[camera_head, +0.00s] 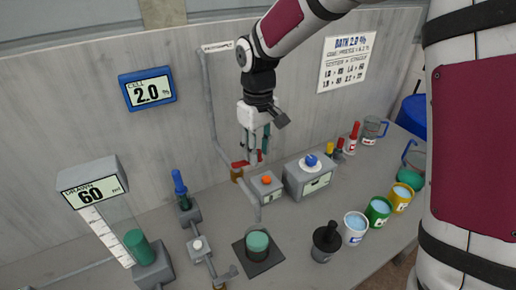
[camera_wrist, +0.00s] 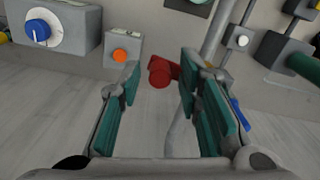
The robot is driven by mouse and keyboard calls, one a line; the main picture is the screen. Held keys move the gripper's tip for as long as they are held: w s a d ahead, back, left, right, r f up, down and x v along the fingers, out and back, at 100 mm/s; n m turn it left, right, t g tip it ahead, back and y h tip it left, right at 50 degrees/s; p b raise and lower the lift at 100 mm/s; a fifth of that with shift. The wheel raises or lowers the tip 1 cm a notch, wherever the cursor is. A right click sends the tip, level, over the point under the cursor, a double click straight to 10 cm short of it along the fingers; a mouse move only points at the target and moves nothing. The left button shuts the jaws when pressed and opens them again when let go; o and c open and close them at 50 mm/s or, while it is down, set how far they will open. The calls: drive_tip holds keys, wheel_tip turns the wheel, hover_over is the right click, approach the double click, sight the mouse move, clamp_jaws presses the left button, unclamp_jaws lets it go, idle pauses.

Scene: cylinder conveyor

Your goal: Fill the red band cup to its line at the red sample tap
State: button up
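My gripper (camera_head: 252,160) points down at the back of the bench, close to a small red fitting (camera_head: 240,163) that looks like the red sample tap. In the wrist view the open teal-padded fingers (camera_wrist: 160,100) stand either side of the line to the red tap (camera_wrist: 160,72), with nothing between the pads. The tap lies ahead of the fingertips; I cannot tell whether they touch it. A small amber-brown vessel (camera_head: 236,174) shows just below the tap in the head view. I cannot make out a red band or fill line on it.
A box with an orange button (camera_head: 267,181) and a box with a blue knob (camera_head: 312,161) stand right of the tap. A grey pipe (camera_head: 212,110) runs down the wall. White (camera_head: 355,229), green (camera_head: 378,211) and yellow (camera_head: 400,198) cups line the right edge.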

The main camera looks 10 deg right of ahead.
clamp_jaws()
drive_tip(key=shift+w+a+n, duration=0.15)
drive_tip(key=shift+w+n, duration=0.35)
drive_tip(key=shift+n, duration=0.5)
drive_tip(key=shift+o, duration=1.6)
unclamp_jaws()
wheel_tip(320, 180, up, 12)
